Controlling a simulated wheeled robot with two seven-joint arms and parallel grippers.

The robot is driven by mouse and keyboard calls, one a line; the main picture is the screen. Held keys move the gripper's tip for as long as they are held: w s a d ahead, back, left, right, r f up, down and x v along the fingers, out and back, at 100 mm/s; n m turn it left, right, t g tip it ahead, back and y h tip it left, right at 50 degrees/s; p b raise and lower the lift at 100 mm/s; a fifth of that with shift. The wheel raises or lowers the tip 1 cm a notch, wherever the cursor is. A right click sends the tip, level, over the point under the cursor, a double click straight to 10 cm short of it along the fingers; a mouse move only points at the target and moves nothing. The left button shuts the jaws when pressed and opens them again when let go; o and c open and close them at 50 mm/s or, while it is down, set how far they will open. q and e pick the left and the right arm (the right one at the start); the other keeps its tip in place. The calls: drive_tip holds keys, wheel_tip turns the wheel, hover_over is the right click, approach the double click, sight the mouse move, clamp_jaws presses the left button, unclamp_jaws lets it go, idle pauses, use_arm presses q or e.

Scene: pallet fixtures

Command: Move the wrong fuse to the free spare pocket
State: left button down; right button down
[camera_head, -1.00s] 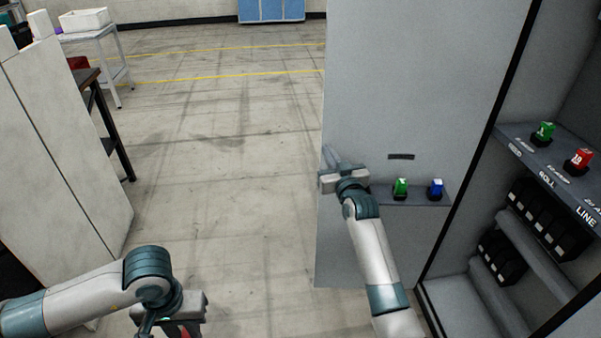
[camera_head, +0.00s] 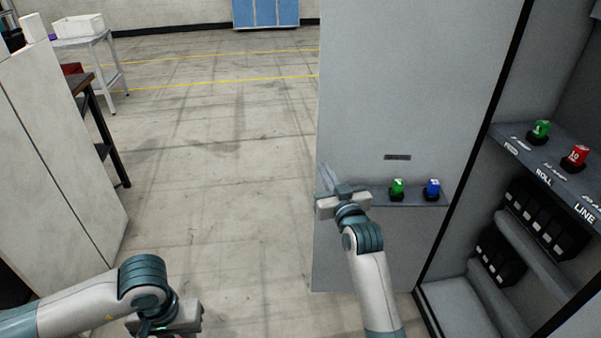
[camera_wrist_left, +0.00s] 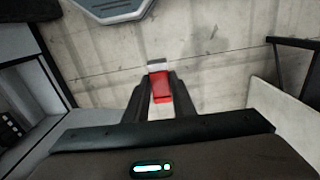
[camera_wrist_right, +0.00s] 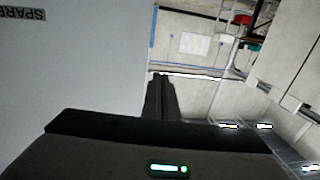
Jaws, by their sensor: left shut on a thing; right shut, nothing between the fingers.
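My left gripper (camera_wrist_left: 160,92) is shut on a red fuse (camera_wrist_left: 160,86) with a pale end, held over the floor; in the head view its fingers are cut off at the bottom edge. My right gripper (camera_head: 328,178) is shut and empty in front of the spare shelf (camera_head: 376,196) on the grey cabinet door; it also shows in the right wrist view (camera_wrist_right: 160,84). A green fuse (camera_head: 397,186) and a blue fuse (camera_head: 433,187) stand on that shelf. My right gripper hides the shelf's left end. Inside the cabinet, a green fuse (camera_head: 540,128) and a red fuse (camera_head: 575,154) stand on a labelled panel (camera_head: 520,146).
Black breaker blocks (camera_head: 545,220) sit below the panel. A plate marked SPARE (camera_wrist_right: 22,14) is on the door. A pale cabinet (camera_head: 60,170) and a dark-framed table (camera_head: 105,130) stand at the left. The floor between is clear.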

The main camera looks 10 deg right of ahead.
idle(0.3)
